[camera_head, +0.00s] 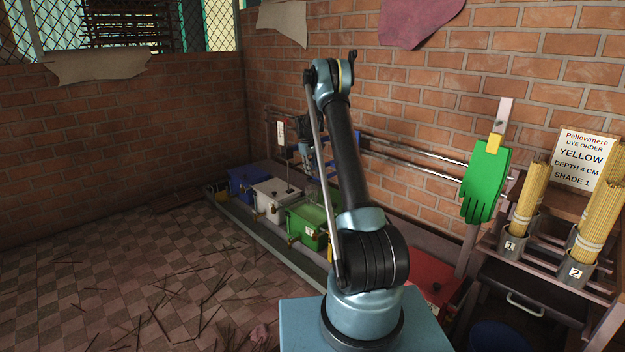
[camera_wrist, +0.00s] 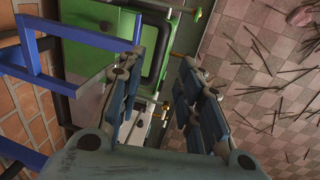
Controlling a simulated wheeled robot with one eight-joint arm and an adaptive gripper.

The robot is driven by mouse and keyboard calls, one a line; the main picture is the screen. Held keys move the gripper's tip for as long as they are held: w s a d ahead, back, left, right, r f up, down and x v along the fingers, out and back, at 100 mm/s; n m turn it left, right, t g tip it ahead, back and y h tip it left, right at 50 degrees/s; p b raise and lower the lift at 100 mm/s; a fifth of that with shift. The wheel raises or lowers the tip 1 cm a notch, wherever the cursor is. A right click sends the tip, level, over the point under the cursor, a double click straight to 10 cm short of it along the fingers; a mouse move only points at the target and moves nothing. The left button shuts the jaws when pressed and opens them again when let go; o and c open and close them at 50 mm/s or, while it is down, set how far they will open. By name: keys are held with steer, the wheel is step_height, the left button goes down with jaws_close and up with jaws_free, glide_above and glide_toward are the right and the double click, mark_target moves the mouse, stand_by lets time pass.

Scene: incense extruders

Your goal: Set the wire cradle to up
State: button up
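I cannot pick out the wire cradle with certainty in either view. A blue bar frame (camera_wrist: 75,75) is at the left of the wrist view, beside my gripper; I cannot tell whether it belongs to the cradle. My gripper (camera_wrist: 160,75) shows two fingers apart with nothing held between them. A green open-topped vat (camera_wrist: 120,25) lies beyond the fingers in the wrist view and also shows in the head view (camera_head: 307,231). In the head view my arm hides part of the rail carriage area, where a white tag (camera_head: 281,132) hangs.
Metal rails (camera_head: 420,158) run along the brick wall. A blue vat (camera_head: 243,184) and white vat (camera_head: 270,203) stand beside the green one; a red vat (camera_head: 432,275) is nearer. A green glove (camera_head: 484,182), incense bundles (camera_head: 528,203) and order sign (camera_head: 583,160) are at right. Sticks litter the floor.

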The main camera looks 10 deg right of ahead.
steer(key=shift+s+a+r, duration=0.15)
steer(key=shift+a+r, duration=0.05)
steer(key=shift+r, duration=0.9)
steer(key=shift+s+a+r, duration=0.15)
steer(key=shift+a+r, duration=0.05)
steer(key=shift+r, duration=0.9)
steer(key=s+d+r+m, duration=0.1)
steer(key=s+r+m, duration=0.1)
steer(key=s+r, duration=1.25)
steer(key=s+d+r+m, duration=0.1)
steer(key=s+r, duration=0.2)
steer(key=s, duration=0.7)
steer(key=s+r, duration=0.2)
steer(key=s, duration=0.8)
steer(key=s+f+m+y, duration=0.1)
steer(key=s+f+m, duration=0.1)
steer(key=s, duration=1.7)
steer(key=s+f+m, duration=0.1)
steer(key=s+f, duration=0.4)
steer(key=s, duration=0.3)
steer(key=s+f+m+t, duration=0.1)
steer(key=s+f, duration=0.5)
steer(key=s, duration=0.1)
steer(key=shift+s+f+y, duration=0.25)
steer(key=shift+s+y, duration=0.15)
